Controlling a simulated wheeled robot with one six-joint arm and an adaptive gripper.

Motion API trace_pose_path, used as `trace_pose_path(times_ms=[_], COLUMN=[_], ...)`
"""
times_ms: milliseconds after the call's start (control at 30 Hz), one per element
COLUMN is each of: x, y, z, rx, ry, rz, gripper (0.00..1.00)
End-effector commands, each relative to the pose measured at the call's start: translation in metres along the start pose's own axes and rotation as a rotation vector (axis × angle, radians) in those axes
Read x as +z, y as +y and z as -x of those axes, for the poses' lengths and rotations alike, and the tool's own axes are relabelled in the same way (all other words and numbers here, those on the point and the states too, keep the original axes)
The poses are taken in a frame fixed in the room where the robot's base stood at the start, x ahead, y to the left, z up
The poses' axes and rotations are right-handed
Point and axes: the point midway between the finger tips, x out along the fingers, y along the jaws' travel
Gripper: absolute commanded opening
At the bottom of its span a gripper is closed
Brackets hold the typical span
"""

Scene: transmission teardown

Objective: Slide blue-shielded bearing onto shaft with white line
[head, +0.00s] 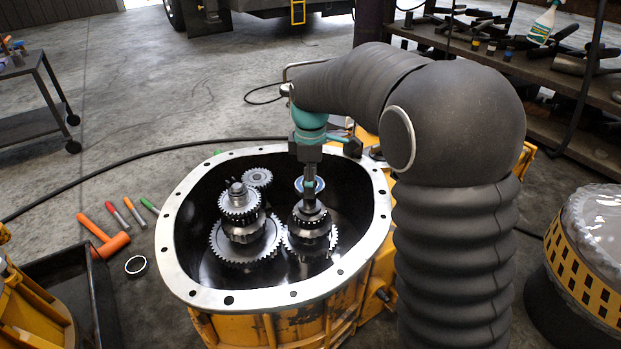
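A blue-ringed part (299,183), which looks like the blue-shielded bearing, shows behind and around my gripper (310,198) inside the open housing. My gripper points down over the right gear shaft (309,217), its tips at or just above the shaft's top. The fingers are small and dark here, so I cannot tell whether they are open or shut, or whether they touch the bearing. A left gear shaft (238,194) stands beside it with a large gear low down. I cannot make out a white line on either shaft.
The housing's pale bolted rim (177,262) surrounds the shafts. A smaller gear (258,177) sits at the back left inside. On the floor at left lie an orange hammer (108,243), several coloured markers or tools and a dark ring (136,265). A yellow-banded drum (583,275) stands at right.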

Motion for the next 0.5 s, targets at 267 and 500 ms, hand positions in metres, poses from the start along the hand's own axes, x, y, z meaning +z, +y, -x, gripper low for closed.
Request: trace_pose_path(times_ms=[267,500], x=[0.0,0.0], y=[0.0,0.0], z=[-0.009,-0.016], rx=[0.001,0.001], ry=[0.0,0.0], rz=[0.0,0.0], gripper=[0.26,0.26])
